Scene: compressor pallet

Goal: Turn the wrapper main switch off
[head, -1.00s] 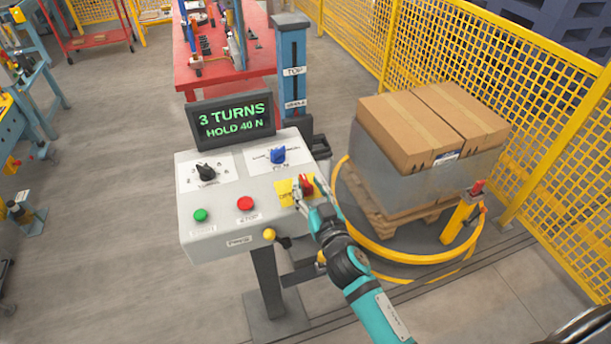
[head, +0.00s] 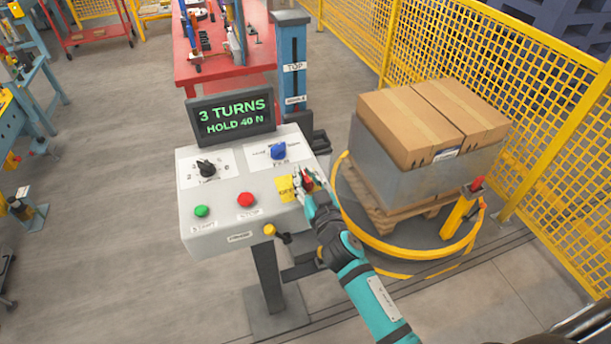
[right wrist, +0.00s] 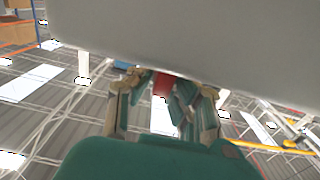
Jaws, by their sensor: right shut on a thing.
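The control panel (head: 215,221) is a light grey sloped box on a post. The main switch (head: 308,183) is a red knob on a yellow plate (head: 286,189) at the panel's right side. My right gripper (head: 304,183) is at this switch and shut on it, hiding much of the knob. In the right wrist view my right gripper's fingers (right wrist: 163,88) sit on both sides of a red part of the switch (right wrist: 161,84), under the panel's grey edge. The switch's exact angle is hard to tell. My left gripper is not in view.
The panel also has a black knob (head: 206,168), a blue knob (head: 278,150), a green button (head: 201,211) and a red button (head: 246,200). Its screen (head: 232,116) reads "3 TURNS HOLD 40 N". Wrapped cartons (head: 430,122) stand to the right, before a yellow fence (head: 480,60).

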